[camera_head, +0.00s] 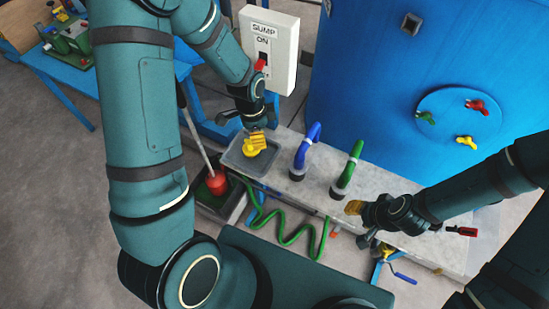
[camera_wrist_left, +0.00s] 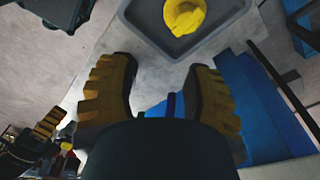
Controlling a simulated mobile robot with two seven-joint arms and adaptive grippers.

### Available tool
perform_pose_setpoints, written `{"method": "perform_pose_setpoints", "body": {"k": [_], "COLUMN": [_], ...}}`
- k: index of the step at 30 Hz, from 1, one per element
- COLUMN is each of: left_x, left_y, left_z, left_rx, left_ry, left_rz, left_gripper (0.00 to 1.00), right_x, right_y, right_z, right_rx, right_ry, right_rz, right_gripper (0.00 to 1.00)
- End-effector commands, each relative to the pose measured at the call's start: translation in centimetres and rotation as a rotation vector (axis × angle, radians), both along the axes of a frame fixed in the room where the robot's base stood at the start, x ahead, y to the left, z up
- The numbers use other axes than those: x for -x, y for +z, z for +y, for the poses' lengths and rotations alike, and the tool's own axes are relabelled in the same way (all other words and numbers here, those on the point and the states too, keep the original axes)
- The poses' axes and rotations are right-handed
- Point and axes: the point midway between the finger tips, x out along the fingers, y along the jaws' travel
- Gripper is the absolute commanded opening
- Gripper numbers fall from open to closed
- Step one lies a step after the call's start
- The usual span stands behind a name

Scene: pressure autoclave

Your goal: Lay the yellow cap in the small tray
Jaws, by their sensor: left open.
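The yellow cap (camera_head: 249,151) lies inside the small grey tray (camera_head: 234,160) on the stone bench. In the left wrist view the cap (camera_wrist_left: 184,16) sits on the floor of the tray (camera_wrist_left: 143,33), apart from my fingers. My left gripper (camera_head: 258,138) is above the tray beside the cap in the head view. In the left wrist view this gripper (camera_wrist_left: 160,76) has its two yellow ribbed fingers spread, with nothing between them. My right gripper (camera_head: 355,207) hovers by the bench's front right; its opening is unclear.
Blue (camera_head: 307,148) and green (camera_head: 349,166) hooked pipes stand on the bench right of the tray. A blue vessel (camera_head: 365,95) rises behind. A SUMP switch box (camera_head: 283,60) stands behind the tray. A bin with a red float (camera_head: 217,183) is below left.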

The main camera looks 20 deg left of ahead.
Motion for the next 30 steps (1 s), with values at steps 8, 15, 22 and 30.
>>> {"method": "perform_pose_setpoints", "body": {"k": [8, 15, 22, 30], "left_x": [5.5, 8.3, 8.5, 8.5], "left_y": [-7.0, -8.5, -8.6, -8.6], "left_z": [-10.0, -13.1, -13.3, -13.3], "left_rx": [0.254, 0.340, 0.350, 0.350], "left_ry": [0.743, 1.140, 1.193, 1.189], "left_rz": [0.060, 0.114, 0.118, 0.117], "left_gripper": [0.50, 0.50, 0.50, 0.50], "right_x": [0.0, 0.0, 0.0, 0.0], "right_y": [0.0, 0.0, 0.0, 0.0], "right_z": [0.0, 0.0, 0.0, 0.0], "right_rx": [0.000, 0.000, 0.000, 0.000], "right_ry": [0.000, 0.000, 0.000, 0.000], "right_rz": [0.000, 0.000, 0.000, 0.000], "right_gripper": [0.47, 0.47, 0.47, 0.47]}}
